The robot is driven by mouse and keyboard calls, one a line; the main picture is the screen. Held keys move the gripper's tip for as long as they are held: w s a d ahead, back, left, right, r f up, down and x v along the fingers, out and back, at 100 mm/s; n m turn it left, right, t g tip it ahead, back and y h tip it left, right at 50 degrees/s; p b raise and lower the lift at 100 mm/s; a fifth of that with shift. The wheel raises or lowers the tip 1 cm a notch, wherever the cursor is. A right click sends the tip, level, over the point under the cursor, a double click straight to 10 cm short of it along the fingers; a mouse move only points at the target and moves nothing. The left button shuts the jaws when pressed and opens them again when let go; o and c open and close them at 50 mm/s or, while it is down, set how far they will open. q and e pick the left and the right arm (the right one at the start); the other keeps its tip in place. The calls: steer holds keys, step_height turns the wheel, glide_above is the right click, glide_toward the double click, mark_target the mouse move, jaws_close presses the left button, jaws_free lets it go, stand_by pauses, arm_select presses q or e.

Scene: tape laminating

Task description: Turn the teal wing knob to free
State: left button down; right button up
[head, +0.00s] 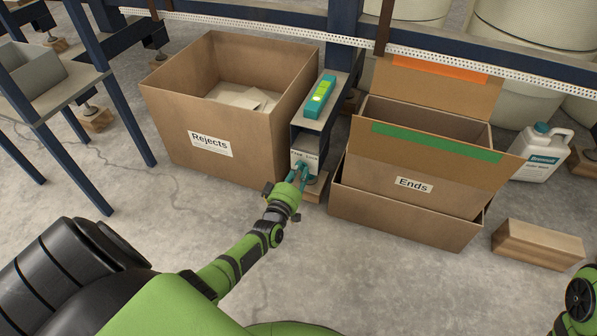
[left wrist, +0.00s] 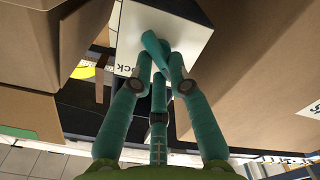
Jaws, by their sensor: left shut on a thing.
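The teal wing knob (left wrist: 151,45) sticks out from a white panel (left wrist: 187,40) in the left wrist view. Its wing stands at a slant there. My left gripper (left wrist: 160,70) has teal fingers and is shut on the knob, with fingertips on its sides. In the head view my left gripper (head: 301,172) reaches the white front of a narrow dark stand (head: 311,140) between two cartons. The knob is hard to tell from the fingers there. The panel's lettering is partly hidden. My right gripper is outside the view; only part of my right arm shows at the lower right.
An open carton marked Rejects (head: 180,120) stands close left of the stand, and one marked Ends (head: 400,210) close right. A green and teal device (head: 319,97) lies on the stand's top. A white jug (head: 541,155) and brown block (head: 537,245) are at right. The front floor is clear.

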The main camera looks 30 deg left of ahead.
arm_select(q)
steer(key=c, duration=1.2)
jaws_free()
step_height(320, 180, up, 10)
steer(key=shift+f, duration=0.1)
